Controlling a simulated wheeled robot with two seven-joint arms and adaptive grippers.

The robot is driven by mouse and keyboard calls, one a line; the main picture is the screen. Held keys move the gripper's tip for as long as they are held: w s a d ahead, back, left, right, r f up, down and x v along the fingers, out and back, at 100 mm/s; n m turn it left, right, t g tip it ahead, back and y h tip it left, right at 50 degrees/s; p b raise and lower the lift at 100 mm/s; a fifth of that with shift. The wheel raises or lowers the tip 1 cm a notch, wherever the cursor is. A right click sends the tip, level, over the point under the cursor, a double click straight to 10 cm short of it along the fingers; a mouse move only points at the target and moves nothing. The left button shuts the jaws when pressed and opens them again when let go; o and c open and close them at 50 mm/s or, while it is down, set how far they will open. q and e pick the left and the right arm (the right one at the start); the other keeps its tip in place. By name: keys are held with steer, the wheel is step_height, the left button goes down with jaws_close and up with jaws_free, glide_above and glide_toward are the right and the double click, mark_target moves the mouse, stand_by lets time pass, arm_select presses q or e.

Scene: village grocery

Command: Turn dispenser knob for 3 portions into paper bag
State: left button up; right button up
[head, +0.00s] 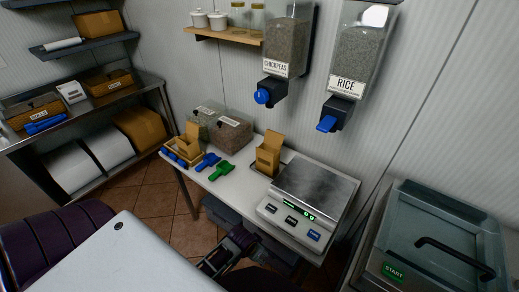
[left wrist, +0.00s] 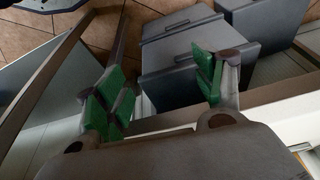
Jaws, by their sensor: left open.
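Two wall dispensers hang above the table: the chickpeas dispenser (head: 286,45) with a round blue knob (head: 262,96), and the rice dispenser (head: 358,58) with a blue knob (head: 327,124) seen from another angle. An open brown paper bag (head: 268,157) stands upright on the table, below the chickpeas dispenser and left of the scale. My left gripper (head: 240,242) is low, in front of the table edge, apart from bag and knobs. In the left wrist view its green-padded fingers (left wrist: 160,85) are spread with nothing between them. My right gripper is not in view.
A scale (head: 316,188) with a green lit display sits on the white table (head: 207,180). Blue and green scoops (head: 222,169) and clear bins (head: 228,131) stand left of the bag. A lidded machine marked START (head: 440,225) is at right. Grey boxes (left wrist: 185,60) are below the table.

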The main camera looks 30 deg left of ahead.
arm_select(q)
steer(key=w+a+r+n+t, duration=0.3)
steer(key=w+a+r+t, duration=0.2)
steer(key=r, duration=1)
steer(key=w+a+r+n+t, duration=0.4)
steer(key=w+a+r, duration=0.2)
steer(key=r, duration=1)
steer(key=w+a+r+n+t, duration=0.3)
steer(key=w+a+r+t, duration=0.2)
steer(key=r, duration=1.1)
steer(key=shift+w+a+n+t+h+b, duration=0.15)
steer(key=shift+a+n+t+h+b, duration=0.2)
steer(key=shift+a, duration=0.9)
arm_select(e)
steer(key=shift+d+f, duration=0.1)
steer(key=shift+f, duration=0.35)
arm_select(q)
steer(key=shift+w+h, duration=0.15)
steer(key=shift+h, duration=0.1)
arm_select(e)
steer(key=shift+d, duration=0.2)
